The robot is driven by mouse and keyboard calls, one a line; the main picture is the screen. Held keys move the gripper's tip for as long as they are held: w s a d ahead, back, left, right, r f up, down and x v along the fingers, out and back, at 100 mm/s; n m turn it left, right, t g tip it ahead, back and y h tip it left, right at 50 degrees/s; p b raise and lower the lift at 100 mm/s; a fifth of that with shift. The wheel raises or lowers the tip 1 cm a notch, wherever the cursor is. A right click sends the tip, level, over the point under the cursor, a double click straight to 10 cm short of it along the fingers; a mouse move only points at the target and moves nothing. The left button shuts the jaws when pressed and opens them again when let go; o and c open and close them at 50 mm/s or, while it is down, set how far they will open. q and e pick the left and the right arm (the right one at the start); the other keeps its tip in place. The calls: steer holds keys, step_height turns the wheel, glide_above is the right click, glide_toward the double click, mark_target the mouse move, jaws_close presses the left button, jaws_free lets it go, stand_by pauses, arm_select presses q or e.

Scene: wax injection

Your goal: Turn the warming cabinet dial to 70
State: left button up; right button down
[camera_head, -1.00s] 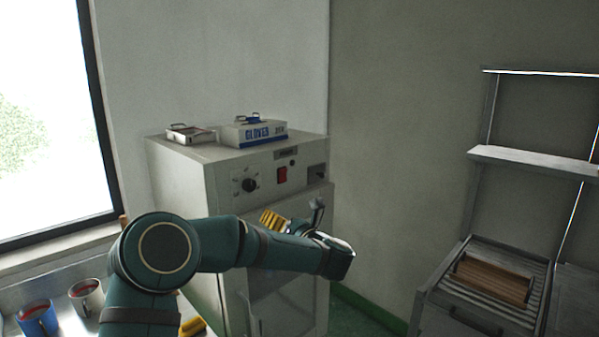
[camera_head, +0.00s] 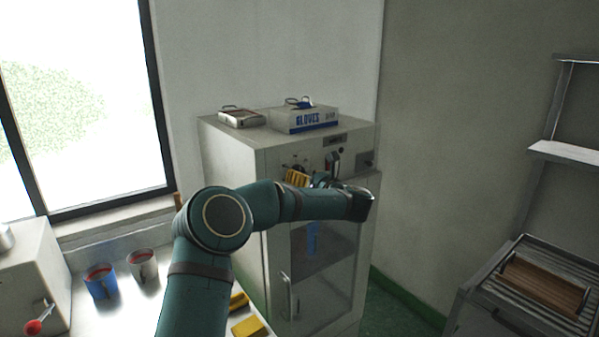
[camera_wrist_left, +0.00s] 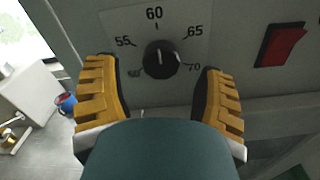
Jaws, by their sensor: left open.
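The warming cabinet (camera_head: 232,165) stands against the back wall, with its control panel at the top front. In the left wrist view the black dial (camera_wrist_left: 161,58) sits on the panel (camera_wrist_left: 196,16) under the printed marks 55, 60, 65 and 70. A pale line on the knob stands nearly upright, roughly toward 60; its exact reading is hard to tell. My left gripper (camera_wrist_left: 161,70) is open, its yellow-padded fingers on either side of the dial, with visible gaps. In the head view the left gripper (camera_head: 312,180) covers most of the dial. My right gripper is not in view.
A red switch (camera_wrist_left: 281,45) is right of the dial. A glove box (camera_head: 303,120) and a metal tin (camera_head: 241,118) sit on the cabinet. A rack (camera_head: 520,290) stands at right.

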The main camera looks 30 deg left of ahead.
arm_select(q)
steer(key=shift+x, duration=1.15)
steer(key=c, duration=1.2)
